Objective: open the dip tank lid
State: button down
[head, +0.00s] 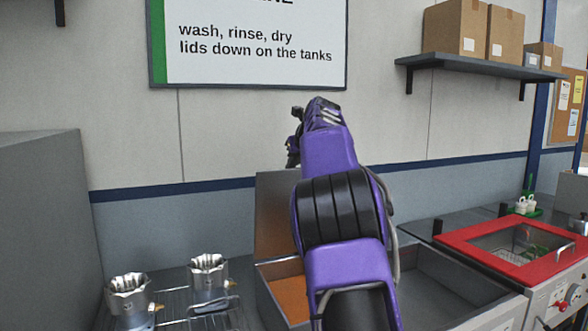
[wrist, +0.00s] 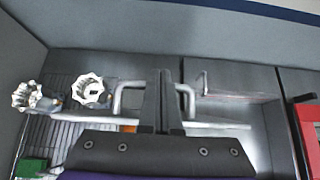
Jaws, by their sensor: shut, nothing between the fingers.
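The dip tank (head: 283,293) stands at the middle of the bench, and orange liquid shows inside it. Its grey lid (head: 268,215) stands raised, close to upright, at the back of the tank; my arm covers its right part. In the wrist view a pale bar handle (wrist: 130,86) shows behind my fingers. My gripper (wrist: 163,78) is shut and empty, its fingers crossing in front of the handle in that view. I cannot tell whether they touch it. In the head view the gripper is mostly hidden by my purple arm.
Two machined housings (head: 208,272) (head: 128,296) stand on a wire rack at left, beside a tall grey cabinet (head: 45,220). An open grey basin (head: 440,285) and a red-framed machine (head: 515,245) are at right. A shelf with boxes (head: 455,28) hangs above.

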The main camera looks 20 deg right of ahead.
jog(key=shift+w, duration=0.45)
jog(key=v, duration=1.7)
jog(key=shift+s+r, duration=0.15)
